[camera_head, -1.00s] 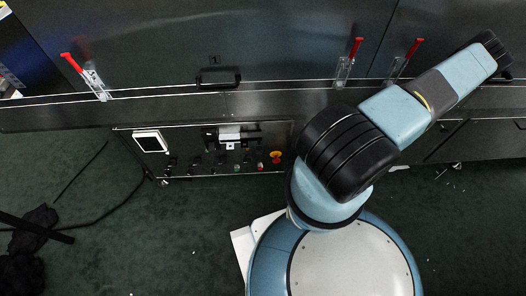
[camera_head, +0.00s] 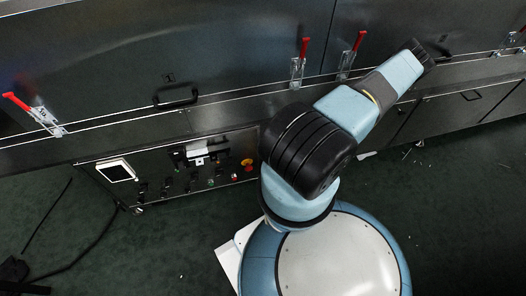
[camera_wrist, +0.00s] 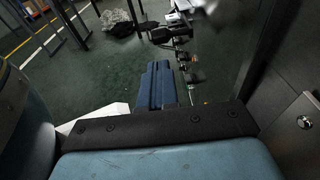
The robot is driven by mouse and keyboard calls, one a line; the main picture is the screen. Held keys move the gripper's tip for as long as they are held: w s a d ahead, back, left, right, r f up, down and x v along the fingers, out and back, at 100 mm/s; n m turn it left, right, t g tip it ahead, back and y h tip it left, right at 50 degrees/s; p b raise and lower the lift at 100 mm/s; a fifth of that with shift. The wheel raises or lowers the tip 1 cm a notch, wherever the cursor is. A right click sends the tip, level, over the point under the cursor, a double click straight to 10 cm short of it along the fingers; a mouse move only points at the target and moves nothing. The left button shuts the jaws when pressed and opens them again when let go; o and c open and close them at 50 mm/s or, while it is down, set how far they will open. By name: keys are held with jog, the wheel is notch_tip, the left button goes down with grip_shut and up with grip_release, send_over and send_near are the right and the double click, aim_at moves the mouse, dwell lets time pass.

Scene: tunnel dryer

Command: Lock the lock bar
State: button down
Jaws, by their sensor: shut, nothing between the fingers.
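Several red-handled latches, possibly including the lock bar, are along the seam of the dark machine front in the head view. One is at the far left (camera_head: 30,113), one upright right of the middle (camera_head: 299,65), one just right of it (camera_head: 352,54), and part of one at the right edge (camera_head: 512,42). I cannot tell which is the lock bar. My gripper (camera_wrist: 160,68) shows only in the wrist view, its blue fingers together and empty over the green floor, apart from any latch. The head view does not show it.
A control panel (camera_head: 165,180) with a white screen and buttons juts below the machine front. A black handle (camera_head: 176,97) is above it. In the wrist view, a grey panel with a round lock (camera_wrist: 303,122) is close at right. Green floor (camera_head: 455,190) is open at right.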

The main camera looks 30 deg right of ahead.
jog(key=x, duration=1)
jog(key=shift+a, duration=0.1)
